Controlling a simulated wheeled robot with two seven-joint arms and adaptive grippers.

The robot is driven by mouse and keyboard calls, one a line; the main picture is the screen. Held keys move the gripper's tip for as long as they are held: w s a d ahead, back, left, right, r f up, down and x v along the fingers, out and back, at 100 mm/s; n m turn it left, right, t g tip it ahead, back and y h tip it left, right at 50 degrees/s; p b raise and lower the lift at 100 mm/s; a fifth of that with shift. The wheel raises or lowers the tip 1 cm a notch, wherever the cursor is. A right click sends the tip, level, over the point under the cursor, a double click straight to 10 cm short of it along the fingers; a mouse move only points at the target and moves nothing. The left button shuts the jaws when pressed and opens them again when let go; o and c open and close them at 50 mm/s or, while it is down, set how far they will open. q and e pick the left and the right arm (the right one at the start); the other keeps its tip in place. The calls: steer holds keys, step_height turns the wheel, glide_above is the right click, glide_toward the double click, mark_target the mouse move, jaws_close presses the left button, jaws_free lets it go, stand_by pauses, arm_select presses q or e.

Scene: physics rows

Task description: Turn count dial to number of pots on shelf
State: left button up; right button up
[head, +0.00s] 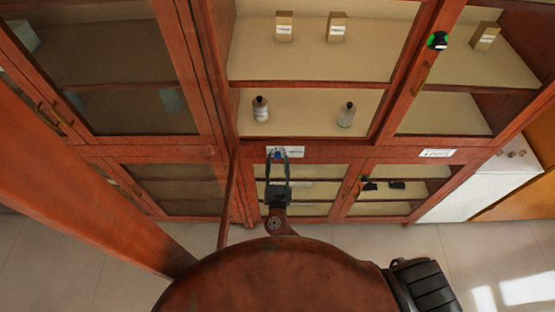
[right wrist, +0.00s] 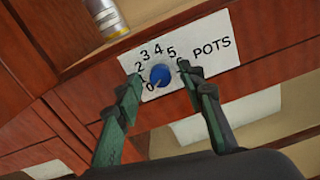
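The blue count dial (right wrist: 160,75) sits on a white plate (right wrist: 215,55) marked POTS, with numbers from 0 upward around it. Its pale pointer mark seems to face down-left, near 0. In the head view the dial (head: 278,154) is small on the cabinet's middle rail. My right gripper (right wrist: 160,73) is open, its fingers on either side of the dial; contact cannot be told. It also shows in the head view (head: 277,162). Two bottle-like containers, a left one (head: 260,109) and a right one (head: 346,115), stand on the shelf above the dial. My left gripper is not in view.
Two boxes (head: 284,26) (head: 336,27) stand on the upper shelf, another (head: 486,37) at right. A black-and-green item (head: 438,41) is on the door frame. Another white label (head: 437,153) is on the rail. Dark items (head: 397,185) lie in the lower cabinet.

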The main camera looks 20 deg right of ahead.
steer(key=shift+w+d, duration=0.15)
steer(key=shift+w, duration=0.35)
jaws_close()
